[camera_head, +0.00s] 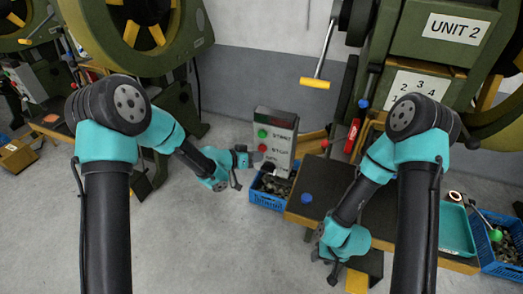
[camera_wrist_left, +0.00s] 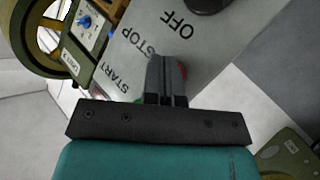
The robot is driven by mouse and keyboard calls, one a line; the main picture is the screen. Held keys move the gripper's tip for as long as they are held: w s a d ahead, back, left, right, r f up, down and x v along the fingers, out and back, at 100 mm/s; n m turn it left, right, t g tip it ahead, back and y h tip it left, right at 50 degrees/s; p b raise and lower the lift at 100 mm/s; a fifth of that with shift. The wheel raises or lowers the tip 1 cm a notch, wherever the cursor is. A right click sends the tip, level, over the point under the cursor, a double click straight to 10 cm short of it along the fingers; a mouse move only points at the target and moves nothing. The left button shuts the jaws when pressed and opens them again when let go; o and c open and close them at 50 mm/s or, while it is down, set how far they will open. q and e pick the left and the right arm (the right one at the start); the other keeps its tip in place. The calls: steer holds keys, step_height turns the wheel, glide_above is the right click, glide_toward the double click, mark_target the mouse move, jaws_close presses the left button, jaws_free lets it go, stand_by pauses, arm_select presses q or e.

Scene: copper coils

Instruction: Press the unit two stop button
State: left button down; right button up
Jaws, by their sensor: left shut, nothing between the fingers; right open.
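A grey control box (camera_head: 276,140) with a green button (camera_head: 262,133) and red parts stands in front of the machine marked UNIT 2 (camera_head: 457,27). In the left wrist view its panel (camera_wrist_left: 225,55) reads START, STOP and OFF. A red button (camera_wrist_left: 183,70) shows partly behind my left gripper (camera_wrist_left: 166,62), by the STOP label; a bit of green shows lower left. My left gripper, also in the head view (camera_head: 258,157), is shut and empty, its tips close to the panel. Whether they touch the button I cannot tell.
A blue crate (camera_head: 268,198) of metal parts stands below the box. A dark bench (camera_head: 322,178) with a blue knob (camera_head: 306,198) and a teal tray (camera_head: 455,228) is to the right. Another blue crate (camera_head: 493,262) is far right. The grey floor at the middle front is clear.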

arm_select(q)
steer(key=shift+s+a, duration=0.1)
steer(key=shift+s, duration=0.15)
steer(key=shift+s+a, duration=0.35)
steer(key=shift+s, duration=0.4)
steer(key=shift+s+a, duration=0.3)
steer(key=shift+s, duration=0.5)
steer(key=shift+s+a, duration=0.35)
steer(key=shift+s, duration=0.4)
steer(key=shift+f, duration=0.1)
steer(key=s+a+f+n+y, duration=0.3)
steer(key=a+f, duration=0.3)
steer(key=f, duration=0.1)
steer(key=s+a+f+n+y, duration=0.3)
steer(key=s+a+f, duration=0.1)
steer(key=a+f, duration=0.3)
steer(key=s+a+f+n+g+y, duration=0.1)
steer(key=s+a+f+g, duration=0.1)
steer(key=s, duration=0.6)
steer(key=s+a+f+n+g+y, duration=0.2)
steer(key=s+a+f, duration=0.3)
steer(key=s, duration=0.4)
steer(key=shift+a+f+n+g, duration=0.15)
steer(key=shift+a+n+g, duration=0.15)
steer(key=shift+a+g, duration=0.3)
